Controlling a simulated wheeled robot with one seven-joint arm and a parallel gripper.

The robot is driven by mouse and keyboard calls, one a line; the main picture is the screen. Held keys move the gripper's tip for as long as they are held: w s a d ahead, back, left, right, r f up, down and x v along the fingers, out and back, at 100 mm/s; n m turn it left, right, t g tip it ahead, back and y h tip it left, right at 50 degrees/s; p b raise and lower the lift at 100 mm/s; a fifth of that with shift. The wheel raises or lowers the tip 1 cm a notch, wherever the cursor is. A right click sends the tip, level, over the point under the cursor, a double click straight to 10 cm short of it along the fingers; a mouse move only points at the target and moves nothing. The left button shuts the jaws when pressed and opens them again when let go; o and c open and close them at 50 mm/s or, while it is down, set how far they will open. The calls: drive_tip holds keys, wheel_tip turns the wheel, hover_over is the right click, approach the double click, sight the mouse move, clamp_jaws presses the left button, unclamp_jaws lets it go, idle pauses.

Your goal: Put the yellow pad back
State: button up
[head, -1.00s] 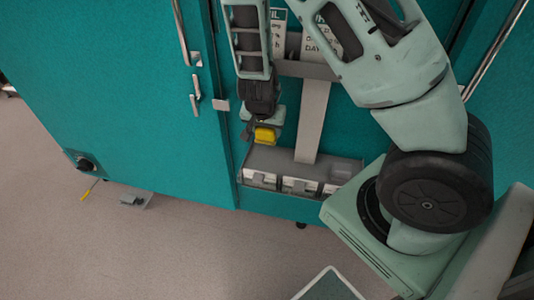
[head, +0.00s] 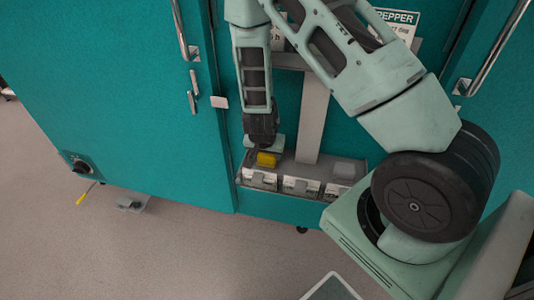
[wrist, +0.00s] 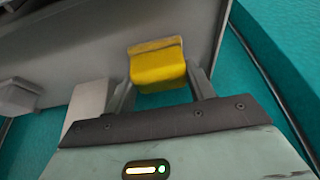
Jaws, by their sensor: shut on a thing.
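The yellow pad (head: 266,160) is held between the fingers of my gripper (head: 265,150), just above the left end of a grey shelf (head: 310,172) on the teal chamber front. In the wrist view the yellow pad (wrist: 158,65) sits between my gripper's two fingers (wrist: 160,88), with the grey shelf surface behind it. I cannot tell whether the pad touches the shelf. A grey pad (head: 345,169) sits at the right end of the shelf; a grey block also shows at the left of the wrist view (wrist: 20,95).
White labelled fronts (head: 300,186) line the shelf's front edge. A grey upright post (head: 312,115) rises behind the shelf. Door handles (head: 193,90) stick out to the left. A floor pedal (head: 130,203) lies below left. The floor (head: 200,255) in front is mostly clear.

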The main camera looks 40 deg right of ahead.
drive_tip(key=o, duration=1)
drive_tip(key=shift+f, duration=0.1)
drive_tip(key=shift+o, duration=0.2)
